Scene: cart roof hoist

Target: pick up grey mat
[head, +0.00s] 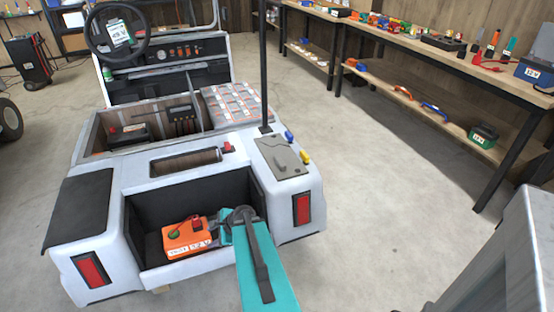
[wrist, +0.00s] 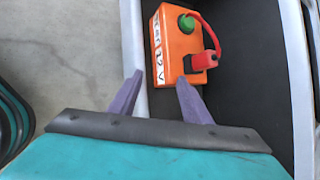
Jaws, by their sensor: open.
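A flat grey sheet (head: 284,156), which looks like the grey mat, lies on the cart's rear right corner. A low raised shape shows on it, and a blue and a yellow piece sit at its right edge. My gripper (head: 216,224) is over the cart's open rear compartment, below and left of the sheet in the head view. In the wrist view my gripper (wrist: 160,77) has its two purple fingers apart. They point at an orange 12 V battery box (wrist: 180,50), with nothing between them. The grey sheet is not in the wrist view.
The orange box (head: 187,238) with a green cap and a red clip sits in the dark compartment (head: 150,212). A black pole (head: 263,65) rises just behind the grey sheet. A black pad (head: 80,212) covers the rear left corner. Floor right of the cart is clear.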

